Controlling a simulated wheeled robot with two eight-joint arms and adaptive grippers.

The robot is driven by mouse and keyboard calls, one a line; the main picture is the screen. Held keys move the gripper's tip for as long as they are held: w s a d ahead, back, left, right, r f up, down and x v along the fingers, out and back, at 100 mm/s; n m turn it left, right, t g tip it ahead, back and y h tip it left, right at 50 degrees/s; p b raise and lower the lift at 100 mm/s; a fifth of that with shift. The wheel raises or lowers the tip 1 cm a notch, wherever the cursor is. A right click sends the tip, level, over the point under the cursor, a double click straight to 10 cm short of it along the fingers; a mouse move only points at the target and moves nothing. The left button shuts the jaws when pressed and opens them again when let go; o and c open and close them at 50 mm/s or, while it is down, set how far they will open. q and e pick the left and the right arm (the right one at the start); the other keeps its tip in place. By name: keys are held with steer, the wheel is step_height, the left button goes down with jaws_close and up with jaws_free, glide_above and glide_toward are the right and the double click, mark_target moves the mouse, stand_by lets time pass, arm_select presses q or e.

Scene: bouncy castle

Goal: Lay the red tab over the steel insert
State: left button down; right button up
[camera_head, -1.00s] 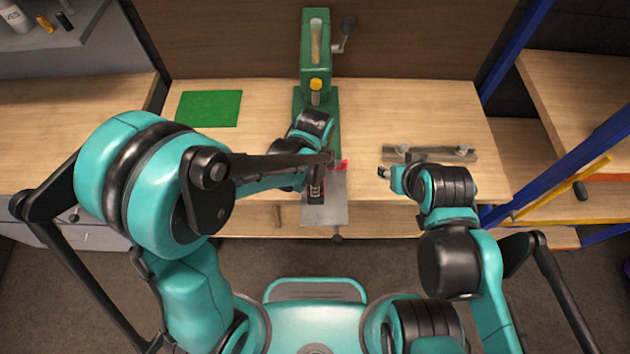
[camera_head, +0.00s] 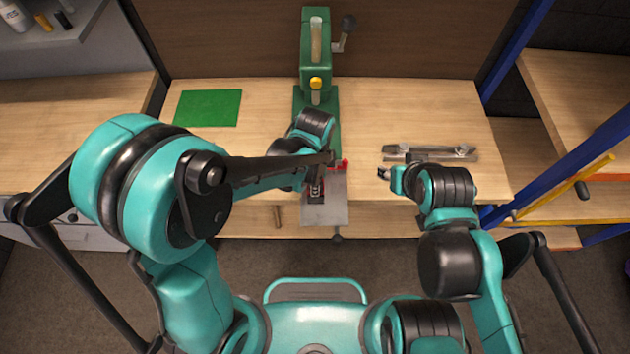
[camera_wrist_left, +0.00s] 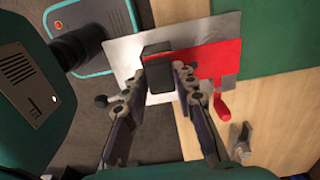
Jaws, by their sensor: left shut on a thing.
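My left gripper (camera_wrist_left: 163,77) is shut on a black block (camera_wrist_left: 157,58), which sits between its fingertips in the left wrist view. A flat red tab (camera_wrist_left: 212,58) lies beside and under the block, over a bare metal plate (camera_wrist_left: 125,52). Whether block and tab are joined I cannot tell. A small grey metal piece (camera_wrist_left: 230,84) shows at the tab's edge, perhaps the steel insert. In the head view the left arm hides most of the tab; a bit of red (camera_head: 343,163) shows. My right gripper (camera_head: 384,173) is apart, right of the plate; its jaws are too small to judge.
A green press (camera_head: 316,55) with a crank stands behind the plate on the wooden bench (camera_head: 425,105). A red-handled clamp (camera_wrist_left: 221,106) is close beside the tab. A metal bar fixture (camera_head: 430,154) lies at right. A green mat (camera_head: 208,108) lies back left.

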stand_by(0.3)
arm_select(q)
steer(key=c, duration=1.1)
jaws_free()
steer(key=shift+c, duration=0.2)
steer(key=shift+r, duration=0.15)
step_height(320, 180, up, 12)
